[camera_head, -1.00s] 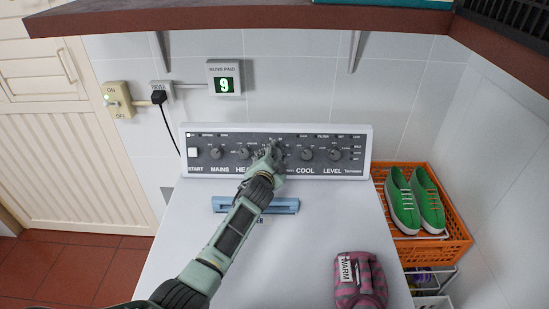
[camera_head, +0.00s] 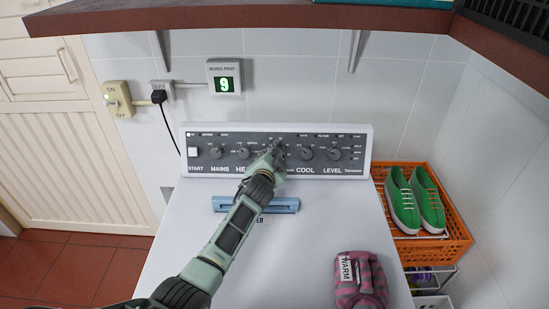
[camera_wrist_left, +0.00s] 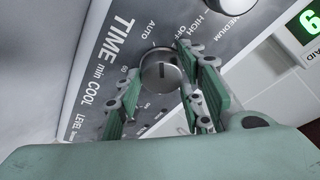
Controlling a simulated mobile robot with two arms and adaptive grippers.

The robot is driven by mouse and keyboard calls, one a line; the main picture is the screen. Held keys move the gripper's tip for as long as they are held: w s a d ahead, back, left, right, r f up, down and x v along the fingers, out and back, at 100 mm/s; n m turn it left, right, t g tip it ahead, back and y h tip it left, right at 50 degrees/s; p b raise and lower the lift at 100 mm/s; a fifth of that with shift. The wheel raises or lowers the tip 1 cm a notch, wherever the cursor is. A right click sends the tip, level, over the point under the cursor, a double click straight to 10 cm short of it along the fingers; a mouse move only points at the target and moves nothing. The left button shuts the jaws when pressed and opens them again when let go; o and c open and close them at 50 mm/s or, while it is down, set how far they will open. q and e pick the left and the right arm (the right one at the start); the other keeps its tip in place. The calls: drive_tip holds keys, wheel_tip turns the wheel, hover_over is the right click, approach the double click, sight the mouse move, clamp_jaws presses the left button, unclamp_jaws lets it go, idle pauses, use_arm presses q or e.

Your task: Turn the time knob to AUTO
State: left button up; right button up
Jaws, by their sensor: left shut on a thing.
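The control panel (camera_head: 228,166) of the white machine has a row of round grey knobs. My left gripper (camera_head: 276,151) is at the middle of this row and hides the time knob in the head view. In the left wrist view the round metal time knob (camera_wrist_left: 160,70) sits between the green-padded fingers of my left gripper (camera_wrist_left: 158,84), which is shut on it. The printed word TIME (camera_wrist_left: 116,37) and the AUTO mark (camera_wrist_left: 150,28) show close to the knob. The knob face has a short dark line, but I cannot tell exactly which mark it points to. My right gripper is out of view.
A pink and grey bundle labelled WARM (camera_head: 361,281) lies on the machine's white top (camera_head: 310,240). A blue handle-like piece (camera_head: 284,206) lies below the panel. An orange crate (camera_head: 452,222) with green shoes (camera_head: 403,202) stands at right. A brown shelf (camera_head: 240,18) overhangs above.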

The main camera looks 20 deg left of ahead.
use_arm(q)
drive_tip(key=f+n+b, duration=0.1)
drive_tip(key=b, duration=0.1)
drive_tip(key=shift+d+n+b, duration=0.15)
drive_tip(key=shift+n+b, duration=0.2)
drive_tip(key=shift+n, duration=0.05)
drive_tip(key=shift+s+r, duration=0.1)
drive_tip(key=shift+r+n, duration=0.1)
drive_tip(key=shift+n, duration=0.2)
drive_tip(key=o, duration=1)
drive_tip(key=shift+o, duration=0.4)
drive_tip(key=shift+r, duration=0.15)
drive_tip(key=v, duration=1.2)
